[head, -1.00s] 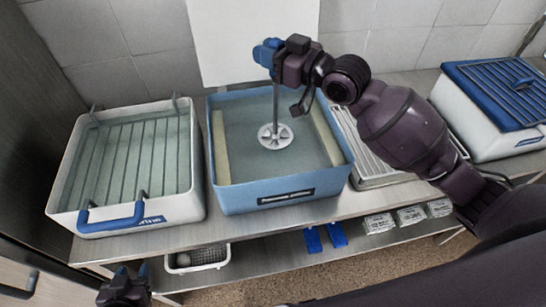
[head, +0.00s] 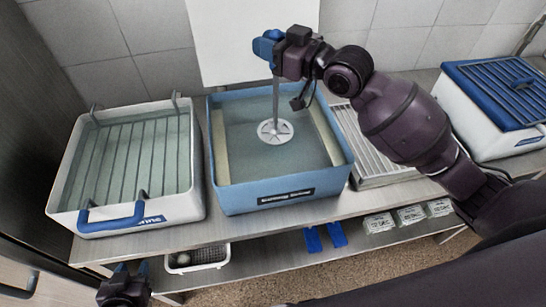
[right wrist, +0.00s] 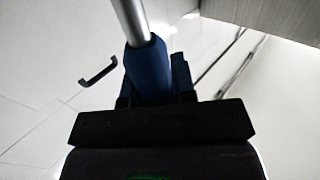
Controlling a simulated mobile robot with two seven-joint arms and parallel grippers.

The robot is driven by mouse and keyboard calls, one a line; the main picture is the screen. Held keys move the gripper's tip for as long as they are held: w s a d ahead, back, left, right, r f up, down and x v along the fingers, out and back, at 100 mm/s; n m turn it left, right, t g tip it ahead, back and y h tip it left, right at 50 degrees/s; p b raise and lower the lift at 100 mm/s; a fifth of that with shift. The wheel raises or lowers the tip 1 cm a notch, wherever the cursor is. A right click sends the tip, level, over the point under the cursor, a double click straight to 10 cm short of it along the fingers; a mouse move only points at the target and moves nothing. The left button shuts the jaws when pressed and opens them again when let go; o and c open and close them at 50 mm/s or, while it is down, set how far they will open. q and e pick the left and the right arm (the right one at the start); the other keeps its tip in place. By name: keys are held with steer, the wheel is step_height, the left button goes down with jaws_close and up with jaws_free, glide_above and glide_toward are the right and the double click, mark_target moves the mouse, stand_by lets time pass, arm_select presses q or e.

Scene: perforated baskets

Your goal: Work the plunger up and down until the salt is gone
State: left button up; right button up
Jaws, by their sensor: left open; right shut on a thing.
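The plunger (head: 276,110) is a grey rod with a round slotted disc at its foot, upright in the blue tub (head: 262,202). The tub holds greenish liquid, and the disc shows near its middle. I cannot make out any salt in it. My right gripper (head: 268,48) is shut on the plunger's blue handle above the tub. In the right wrist view the blue handle (right wrist: 148,68) sits in the jaws, with the rod running out of it. My left gripper (head: 130,274) is open and empty at the lower left, below the counter's front edge.
A white tub (head: 185,205) with a rack and blue handle stands left of the blue tub. A slatted rack (head: 366,150) lies to the right, and a white bin with a blue lid (head: 500,95) stands further right. The lower shelf holds a white basket (head: 197,258) and small packs (head: 410,214).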

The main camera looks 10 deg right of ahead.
steer(key=shift+r, duration=2.25)
